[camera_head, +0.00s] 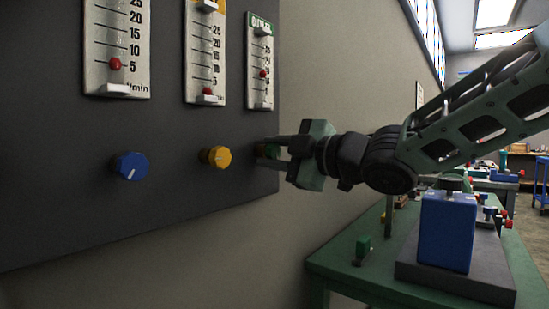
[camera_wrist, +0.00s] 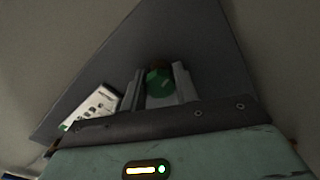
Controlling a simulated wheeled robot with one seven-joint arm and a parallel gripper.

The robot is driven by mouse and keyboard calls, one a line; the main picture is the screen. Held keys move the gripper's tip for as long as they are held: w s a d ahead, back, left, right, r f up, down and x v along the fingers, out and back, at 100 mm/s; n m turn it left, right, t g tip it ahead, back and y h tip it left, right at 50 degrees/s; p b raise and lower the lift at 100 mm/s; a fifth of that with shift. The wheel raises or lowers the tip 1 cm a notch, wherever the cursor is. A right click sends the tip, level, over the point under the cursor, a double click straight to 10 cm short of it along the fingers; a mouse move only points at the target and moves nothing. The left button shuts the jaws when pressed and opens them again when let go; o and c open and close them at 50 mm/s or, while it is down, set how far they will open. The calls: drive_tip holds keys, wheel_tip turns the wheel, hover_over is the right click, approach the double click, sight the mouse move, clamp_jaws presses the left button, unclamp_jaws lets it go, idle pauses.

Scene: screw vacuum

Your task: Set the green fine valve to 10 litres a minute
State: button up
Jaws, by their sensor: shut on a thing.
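The green fine valve knob (camera_head: 271,151) is at the right end of the dark panel, mostly hidden by my fingers. It also shows as a green knob (camera_wrist: 158,84) in the wrist view, between the two fingers. My gripper (camera_head: 267,151) is shut on this knob, one finger on each side. Above it is the flow gauge with the green OUTLET label (camera_head: 258,26). Its red ball (camera_head: 263,73) stands near the middle of the scale; the numbers there are too small to read surely. The gauge also shows tilted at the left of the wrist view (camera_wrist: 97,104).
A yellow knob (camera_head: 218,156) and a blue knob (camera_head: 131,166) are on the panel (camera_head: 60,200), each below its own gauge (camera_head: 206,55) (camera_head: 117,45). A green bench (camera_head: 350,262) with a blue box (camera_head: 447,232) stands below my arm at the right.

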idle(0.3)
drive_tip(key=o, duration=1)
drive_tip(key=p+v, duration=0.1)
drive_tip(key=v, duration=1.6)
drive_tip(key=shift+s+d, duration=0.15)
